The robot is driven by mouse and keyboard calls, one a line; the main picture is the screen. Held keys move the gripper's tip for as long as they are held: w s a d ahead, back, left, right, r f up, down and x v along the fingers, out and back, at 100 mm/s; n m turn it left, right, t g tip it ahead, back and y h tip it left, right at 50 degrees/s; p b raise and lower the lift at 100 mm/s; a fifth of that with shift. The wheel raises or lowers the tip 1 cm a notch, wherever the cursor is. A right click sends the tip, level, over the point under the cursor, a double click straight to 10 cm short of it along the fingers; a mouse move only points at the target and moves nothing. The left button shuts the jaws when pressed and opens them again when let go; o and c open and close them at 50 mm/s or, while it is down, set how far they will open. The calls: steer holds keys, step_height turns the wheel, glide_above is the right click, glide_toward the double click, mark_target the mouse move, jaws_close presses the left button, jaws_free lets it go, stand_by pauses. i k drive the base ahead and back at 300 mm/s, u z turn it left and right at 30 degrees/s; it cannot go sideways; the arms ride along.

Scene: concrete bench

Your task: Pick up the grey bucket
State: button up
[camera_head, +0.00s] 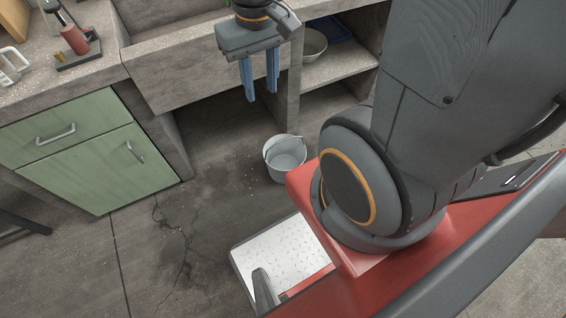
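The grey bucket (285,157) stands upright on the concrete floor, near the middle of the head view. It has an open top and a thin wire handle at the rim. Its right edge lies close to my red base in the picture. My gripper (259,96) hangs above and a little left of the bucket, pointing down. Its two blue fingers are apart with nothing visible between them. It shows apart from the bucket.
A green cabinet (95,160) with a drawer stands left. The concrete bench (215,62) runs behind my gripper. A metal bowl (312,44) sits on a shelf at the back. A red-bodied tool (74,40) is on the left bench top. Floor left of the bucket is clear.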

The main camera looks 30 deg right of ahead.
mark_target(282, 153)
steer(key=u, duration=2.8)
steer(key=k, duration=1.95)
steer(key=z, duration=1.7)
